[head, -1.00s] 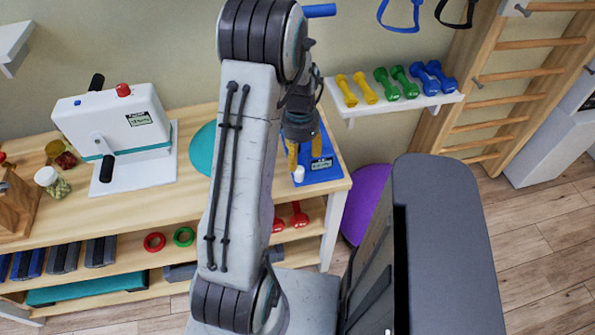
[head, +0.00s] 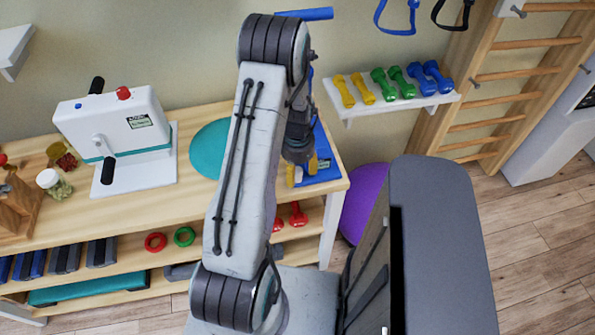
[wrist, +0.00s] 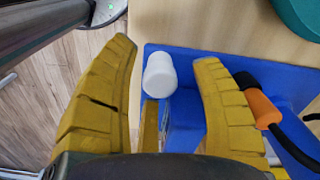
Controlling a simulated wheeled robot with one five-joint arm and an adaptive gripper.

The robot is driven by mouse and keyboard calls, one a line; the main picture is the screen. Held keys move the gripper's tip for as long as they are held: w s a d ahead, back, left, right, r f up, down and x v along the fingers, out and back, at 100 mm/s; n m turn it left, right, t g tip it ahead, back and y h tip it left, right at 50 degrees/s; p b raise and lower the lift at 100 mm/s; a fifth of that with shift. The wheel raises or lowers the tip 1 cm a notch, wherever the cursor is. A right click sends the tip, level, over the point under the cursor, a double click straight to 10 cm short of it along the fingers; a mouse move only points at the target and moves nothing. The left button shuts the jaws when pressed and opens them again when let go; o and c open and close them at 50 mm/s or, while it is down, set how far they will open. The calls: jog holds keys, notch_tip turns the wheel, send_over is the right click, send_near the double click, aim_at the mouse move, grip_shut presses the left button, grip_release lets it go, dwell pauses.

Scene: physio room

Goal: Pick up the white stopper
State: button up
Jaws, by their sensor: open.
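The white stopper (wrist: 160,74) is a small smooth white cylinder in the wrist view, near the edge of a blue mat or tray (wrist: 185,60). My gripper (wrist: 163,55) is open, with one yellow finger to the left of the stopper and one to the right. I see a gap on both sides, and no finger visibly touches it. How deep the stopper sits between the fingers I cannot tell. In the head view my gripper (head: 302,171) is over the right end of the wooden bench, at the blue mat (head: 325,170); there the stopper is largely hidden by the fingers.
An orange-and-black handled item (wrist: 262,107) lies right of the right finger. A teal disc (head: 209,150) and a white crank machine (head: 118,128) stand left on the bench. A shelf of dumbbells (head: 393,107) is at back right. A purple ball (head: 362,215) is beside the bench.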

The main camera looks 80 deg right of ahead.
jog(key=shift+c, duration=0.2)
jog(key=c, duration=1)
